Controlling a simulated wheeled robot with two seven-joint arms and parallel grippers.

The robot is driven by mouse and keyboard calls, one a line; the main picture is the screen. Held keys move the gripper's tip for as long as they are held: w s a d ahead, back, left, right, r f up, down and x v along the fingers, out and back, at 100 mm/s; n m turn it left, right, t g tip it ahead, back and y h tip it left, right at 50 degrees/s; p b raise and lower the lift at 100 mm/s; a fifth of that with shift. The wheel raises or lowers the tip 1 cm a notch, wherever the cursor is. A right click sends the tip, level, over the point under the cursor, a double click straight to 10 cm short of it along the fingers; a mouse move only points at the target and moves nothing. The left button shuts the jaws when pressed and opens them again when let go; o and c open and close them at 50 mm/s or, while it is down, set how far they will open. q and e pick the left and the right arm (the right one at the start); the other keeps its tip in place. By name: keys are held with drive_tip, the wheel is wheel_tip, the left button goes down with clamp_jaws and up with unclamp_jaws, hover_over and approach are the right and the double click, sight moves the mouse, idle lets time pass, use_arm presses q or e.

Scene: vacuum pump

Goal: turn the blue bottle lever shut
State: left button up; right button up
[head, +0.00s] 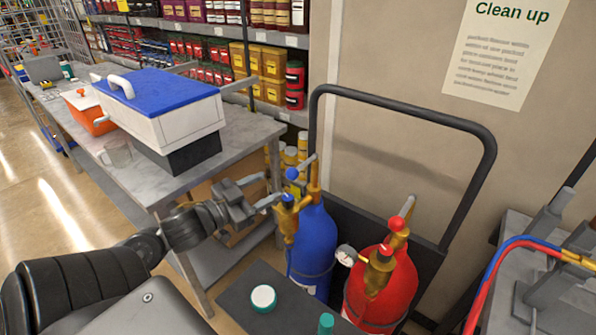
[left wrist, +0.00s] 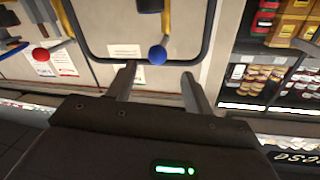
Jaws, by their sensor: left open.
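The blue bottle (head: 314,243) stands upright in a dark cart, with a brass valve on top. Its lever ends in a blue ball knob (head: 292,174); in the left wrist view the knob (left wrist: 157,55) lies between the lines of my finger tips, slightly beyond them. My left gripper (head: 268,190) is open and empty, just left of the valve, its fingers pointing toward it. In the left wrist view both fingers (left wrist: 159,72) are apart. I cannot tell whether anything touches. My right gripper is not in view.
A red bottle (head: 385,290) with a red-knobbed lever and a gauge (head: 346,255) stands right of the blue one. The cart's black handle (head: 405,112) arches behind. A grey table (head: 235,150) holds a blue-lidded cooler (head: 160,105) at left. Coloured hoses (head: 500,258) lie at far right.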

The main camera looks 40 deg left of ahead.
sight(298, 169)
use_arm(q)
drive_tip(key=shift+n, duration=0.5)
drive_tip(key=w, duration=0.3)
drive_tip(key=w+d+p, duration=0.1)
drive_tip(key=w, duration=0.2)
drive_tip(key=w+d+p, duration=0.1)
drive_tip(key=w, duration=0.2)
drive_tip(key=shift+w+r, duration=0.1)
drive_tip(key=shift+w, duration=0.15)
drive_tip(key=shift+w+d, duration=0.15)
drive_tip(key=shift+w, duration=0.4)
drive_tip(key=shift+c, duration=0.4)
clamp_jaws()
